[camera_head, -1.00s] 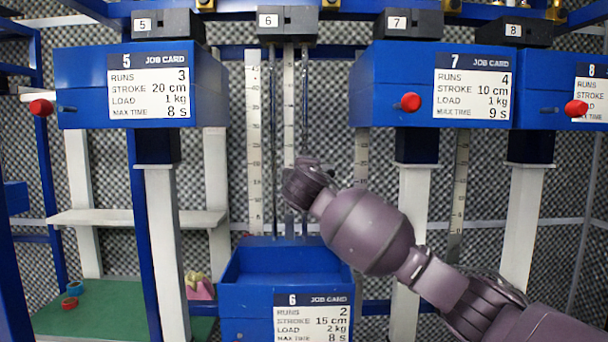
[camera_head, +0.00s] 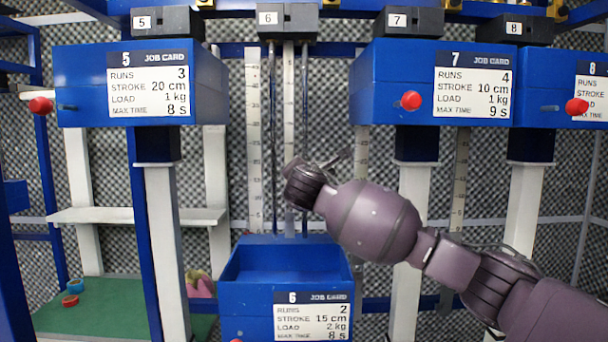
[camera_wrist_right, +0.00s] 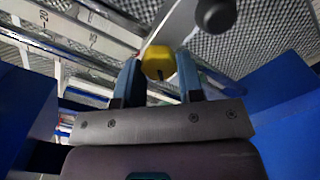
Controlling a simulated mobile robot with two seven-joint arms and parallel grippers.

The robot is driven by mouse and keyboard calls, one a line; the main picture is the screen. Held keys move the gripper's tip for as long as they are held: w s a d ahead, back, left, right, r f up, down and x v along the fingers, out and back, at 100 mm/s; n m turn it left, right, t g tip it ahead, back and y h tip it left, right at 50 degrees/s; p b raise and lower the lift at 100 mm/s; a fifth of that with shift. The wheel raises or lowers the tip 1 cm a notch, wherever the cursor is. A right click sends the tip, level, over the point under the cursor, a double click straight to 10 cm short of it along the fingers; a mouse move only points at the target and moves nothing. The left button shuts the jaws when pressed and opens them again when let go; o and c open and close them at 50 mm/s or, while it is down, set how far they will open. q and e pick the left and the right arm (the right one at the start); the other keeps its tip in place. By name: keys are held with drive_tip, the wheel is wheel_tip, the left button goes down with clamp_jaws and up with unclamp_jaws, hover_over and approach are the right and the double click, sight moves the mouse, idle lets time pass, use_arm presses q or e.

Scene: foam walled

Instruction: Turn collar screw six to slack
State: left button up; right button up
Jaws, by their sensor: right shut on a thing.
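My right gripper (camera_wrist_right: 157,85) is closed around a yellow knob (camera_wrist_right: 158,62) in the right wrist view, one finger on each side. The knob has a dark slot and seems to be collar screw six, though no label shows there. In the head view my right arm reaches in from the right, its wrist in front of the station 6 rods; its fingers are not clear there. The blue station 6 carriage (camera_head: 232,296), with its job card (camera_head: 312,318), sits low under the number 6 block (camera_head: 288,20). My left gripper is not in view.
Blue carriage 5 (camera_head: 80,92) and carriage 7 (camera_head: 400,70) hang high on either side, each with a red knob. In the wrist view a grey bar with a dark round end (camera_wrist_right: 215,14) is just beyond the yellow knob. Blue walls flank the gripper.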

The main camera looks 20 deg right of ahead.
drive_tip(key=shift+d+n, duration=0.1)
drive_tip(key=shift+n, duration=4.5)
drive_tip(key=o, duration=0.9)
drive_tip(key=shift+s+f, duration=0.1)
use_arm(q)
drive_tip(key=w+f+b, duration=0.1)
drive_tip(key=b, duration=0.1)
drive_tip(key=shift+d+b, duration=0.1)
drive_tip(key=shift+b, duration=0.2)
use_arm(e)
drive_tip(key=v, duration=1)
drive_tip(key=shift+s, duration=0.35)
